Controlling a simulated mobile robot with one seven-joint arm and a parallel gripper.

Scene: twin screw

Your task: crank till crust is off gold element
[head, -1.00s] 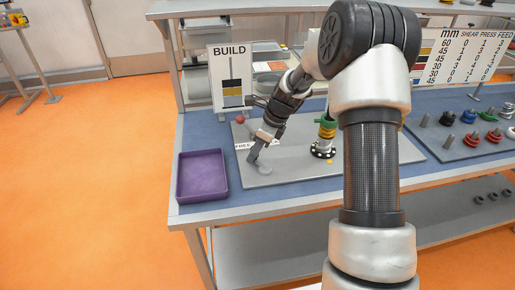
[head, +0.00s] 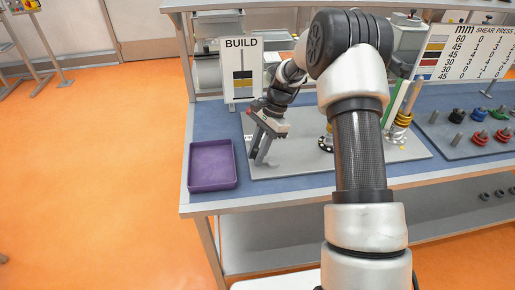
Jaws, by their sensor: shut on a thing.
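My gripper (head: 260,152) points down over the left part of the grey board (head: 300,158). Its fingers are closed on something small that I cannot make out. No crank shape is clear in this view. Gold rings (head: 403,119) sit on a post at the board's right side, just right of my arm. A second post with gold on it and a dark base (head: 325,143) is partly hidden behind my arm. Whether crust is on the gold is too small to tell.
A purple tray (head: 190,172) lies at the table's left front. A BUILD sign (head: 241,90) stands behind the gripper. A rack of posts with coloured rings (head: 455,139) is at the right. The blue table top between tray and board is clear.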

